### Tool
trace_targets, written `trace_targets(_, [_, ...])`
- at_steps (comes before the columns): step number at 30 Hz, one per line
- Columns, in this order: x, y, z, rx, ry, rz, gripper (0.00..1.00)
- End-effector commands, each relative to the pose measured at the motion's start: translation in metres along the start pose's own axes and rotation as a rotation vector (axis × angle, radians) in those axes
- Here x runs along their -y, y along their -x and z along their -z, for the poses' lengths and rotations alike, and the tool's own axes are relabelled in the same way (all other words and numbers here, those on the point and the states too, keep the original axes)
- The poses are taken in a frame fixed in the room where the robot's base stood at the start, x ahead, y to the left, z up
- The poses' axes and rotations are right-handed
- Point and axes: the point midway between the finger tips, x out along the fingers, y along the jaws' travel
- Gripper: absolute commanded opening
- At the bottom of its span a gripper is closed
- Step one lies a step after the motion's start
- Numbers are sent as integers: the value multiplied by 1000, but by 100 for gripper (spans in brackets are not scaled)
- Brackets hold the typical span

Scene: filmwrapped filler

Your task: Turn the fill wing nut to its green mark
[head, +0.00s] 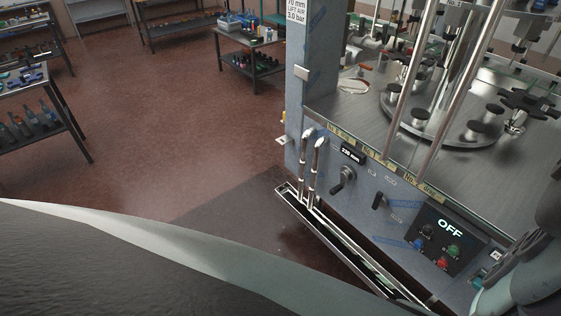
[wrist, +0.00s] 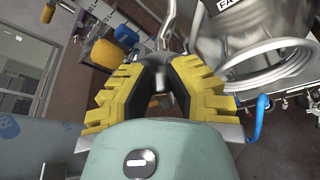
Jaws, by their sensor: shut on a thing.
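My gripper (wrist: 160,80) has yellow padded fingers with dark inner faces, closed in around a small grey metal part (wrist: 159,74). This part fits the fill wing nut, but the fingers cover most of it and its wings do not show clearly. A bent metal pipe (wrist: 167,28) rises just beyond the fingertips. I cannot make out a green mark in either view, nor which way the nut points. In the head view, only part of my arm shows at the lower right; the gripper is out of frame.
The filling machine's steel deck (head: 345,110) carries round black knobs and upright rods. Its front has an OFF panel (head: 450,236), a black handle (head: 343,180) and a narrow trough (head: 335,245). A large steel vessel (wrist: 255,30) stands close right of the gripper. Open floor (head: 150,130) lies left.

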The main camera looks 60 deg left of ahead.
Motion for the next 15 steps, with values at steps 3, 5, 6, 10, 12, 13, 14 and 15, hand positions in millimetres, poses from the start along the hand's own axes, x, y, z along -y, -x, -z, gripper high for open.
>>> trace_targets(3, [7,-2,6,-4,-84,-39,0])
trace_targets(5, [9,-2,8,-5,-136,-61,0])
trace_targets(6, [10,-3,8,-5,-172,-77,0])
trace_targets(10, [15,-4,10,-4,-286,-122,0])
trace_targets(12, [16,-4,11,-3,-349,-148,0])
trace_targets(13, [18,-4,12,-3,-375,-157,0])
trace_targets(14, [18,-4,13,-3,-402,-168,0])
trace_targets(15, [19,-5,13,-4,-437,-183,0])
